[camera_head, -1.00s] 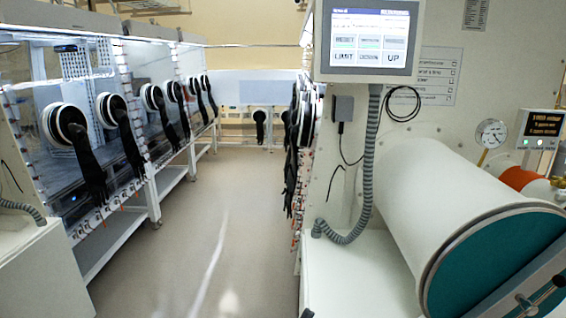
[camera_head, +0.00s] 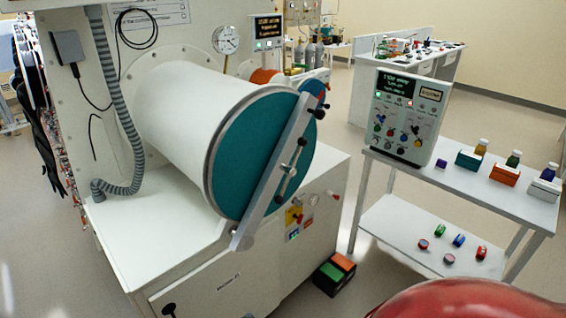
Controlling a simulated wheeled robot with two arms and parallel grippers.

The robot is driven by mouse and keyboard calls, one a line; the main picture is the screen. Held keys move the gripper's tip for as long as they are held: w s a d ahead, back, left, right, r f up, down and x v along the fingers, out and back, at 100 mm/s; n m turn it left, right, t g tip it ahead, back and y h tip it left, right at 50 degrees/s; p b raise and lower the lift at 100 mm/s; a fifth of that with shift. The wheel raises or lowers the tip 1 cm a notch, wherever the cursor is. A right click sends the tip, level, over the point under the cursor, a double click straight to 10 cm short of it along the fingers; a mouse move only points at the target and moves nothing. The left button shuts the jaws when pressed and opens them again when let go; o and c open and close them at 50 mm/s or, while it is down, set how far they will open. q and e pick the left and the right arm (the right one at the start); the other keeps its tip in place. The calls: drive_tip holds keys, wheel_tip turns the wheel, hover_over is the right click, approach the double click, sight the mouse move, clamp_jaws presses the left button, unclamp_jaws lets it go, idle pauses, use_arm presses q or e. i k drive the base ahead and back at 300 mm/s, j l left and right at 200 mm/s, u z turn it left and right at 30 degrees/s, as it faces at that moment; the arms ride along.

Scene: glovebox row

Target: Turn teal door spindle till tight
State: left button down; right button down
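The teal door (camera_head: 243,150) is the round end cap of the large white cylinder (camera_head: 180,100) in the middle left. A grey metal bar (camera_head: 262,196) lies slantwise across the door's face. The spindle (camera_head: 288,172) with its handle sits near the middle of that bar. The door lies against the cylinder's rim; how tight the spindle is cannot be told. Neither of my grippers shows in the view.
A white cart (camera_head: 465,192) with a control box (camera_head: 408,117) and bottles stands at the right. A pedal box (camera_head: 334,273) lies on the floor by the cabinet. A shiny red rounded surface (camera_head: 450,300) fills the bottom right corner. Floor shows between cabinet and cart.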

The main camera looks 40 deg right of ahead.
sight(290, 171)
drive_tip(key=z, duration=1.2)
drive_tip(key=u, duration=0.7)
drive_tip(key=i+l+u, duration=0.15)
drive_tip(key=l+u, duration=0.2)
drive_tip(key=u, duration=0.15)
drive_tip(key=l+u, duration=0.75)
drive_tip(key=u, duration=0.2)
drive_tip(key=l+u, duration=0.5)
drive_tip(key=k+l+u, duration=0.1)
drive_tip(key=l, duration=0.35)
drive_tip(key=k+l, duration=0.25)
drive_tip(key=l, duration=0.2)
drive_tip(key=k+l+u, duration=0.15)
drive_tip(key=l, duration=0.35)
drive_tip(key=k+l, duration=0.2)
drive_tip(key=l, duration=0.2)
drive_tip(key=k+l+u, duration=0.15)
drive_tip(key=l, duration=0.3)
drive_tip(key=k+l, duration=0.3)
drive_tip(key=k+l+u, duration=0.15)
drive_tip(key=l, duration=0.35)
drive_tip(key=k, duration=0.1)
